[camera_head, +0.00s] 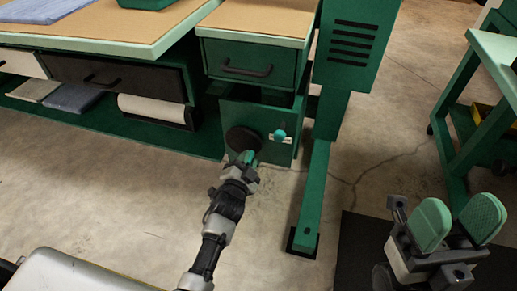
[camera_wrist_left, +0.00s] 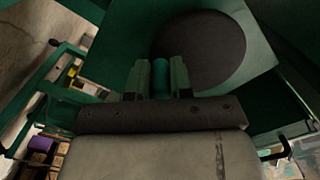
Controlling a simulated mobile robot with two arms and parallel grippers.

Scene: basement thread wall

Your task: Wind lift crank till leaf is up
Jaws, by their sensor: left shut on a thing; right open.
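The lift crank shows as a dark round disc (camera_head: 241,139) on the front of a green cabinet under the bench. In the left wrist view the disc (camera_wrist_left: 205,50) lies just beyond my fingers, with a teal grip (camera_wrist_left: 160,77) standing between them. My left gripper (camera_head: 247,158) is shut on this grip, near the lower edge of the disc; the fingers hide part of it. My right gripper (camera_head: 458,222) is open and empty at the lower right, well away from the crank. A tan top section (camera_head: 262,18) sits above the drawer; I cannot tell whether it is the leaf.
A teal knob (camera_head: 280,135) sticks out right of the disc. A green post (camera_head: 314,190) with a foot stands on the floor right of the cabinet. A green cart (camera_head: 490,75) is at the right. The concrete floor (camera_head: 110,190) in front is clear.

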